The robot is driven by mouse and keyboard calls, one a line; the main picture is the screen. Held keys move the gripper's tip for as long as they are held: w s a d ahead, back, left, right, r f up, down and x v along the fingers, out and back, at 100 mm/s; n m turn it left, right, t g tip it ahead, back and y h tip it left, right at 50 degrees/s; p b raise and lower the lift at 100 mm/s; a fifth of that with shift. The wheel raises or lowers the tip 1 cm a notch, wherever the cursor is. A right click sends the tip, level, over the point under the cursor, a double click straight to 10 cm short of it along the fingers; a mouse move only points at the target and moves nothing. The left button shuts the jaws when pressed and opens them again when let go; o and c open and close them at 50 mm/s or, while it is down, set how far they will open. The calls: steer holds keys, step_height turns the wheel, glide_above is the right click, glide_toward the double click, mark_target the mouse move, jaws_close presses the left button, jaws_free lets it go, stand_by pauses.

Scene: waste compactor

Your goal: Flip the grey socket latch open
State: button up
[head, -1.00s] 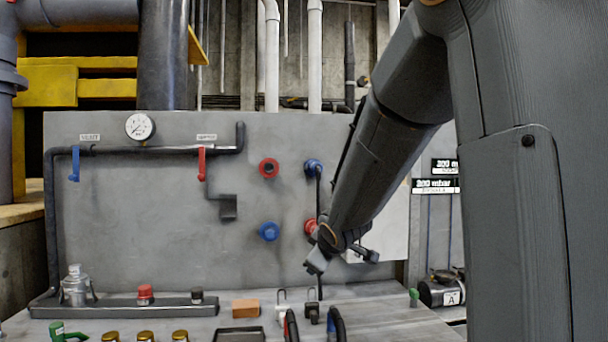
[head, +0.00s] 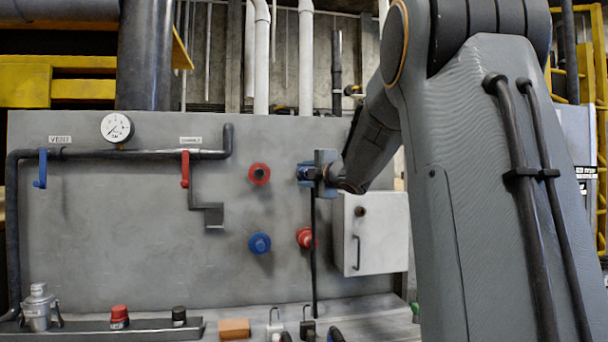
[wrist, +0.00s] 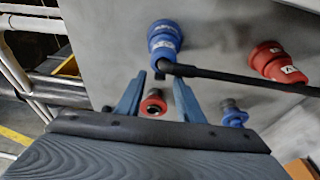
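My gripper (head: 324,172) is at the upper right connectors of the grey panel, in front of the upper blue connector (head: 303,172). In the wrist view its two blue fingers (wrist: 158,95) are spread and nothing shows held between them. The blue connector (wrist: 163,40), with a black hose, is just beyond the fingertips; a red-rimmed socket (wrist: 153,104) shows between the fingers. On the bench stand a pale grey piece with a wire loop (head: 275,325) and a dark one beside it (head: 307,324). I cannot tell which part is the grey socket latch or its state.
A red socket (head: 258,173) and a blue one (head: 260,243) are on the panel to the left. A red connector (head: 305,238) is below my gripper. A white box (head: 375,232) juts out at right. The black hose (head: 314,255) hangs down to the bench.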

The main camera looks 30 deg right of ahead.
steer(key=shift+w, duration=0.55)
jaws_close()
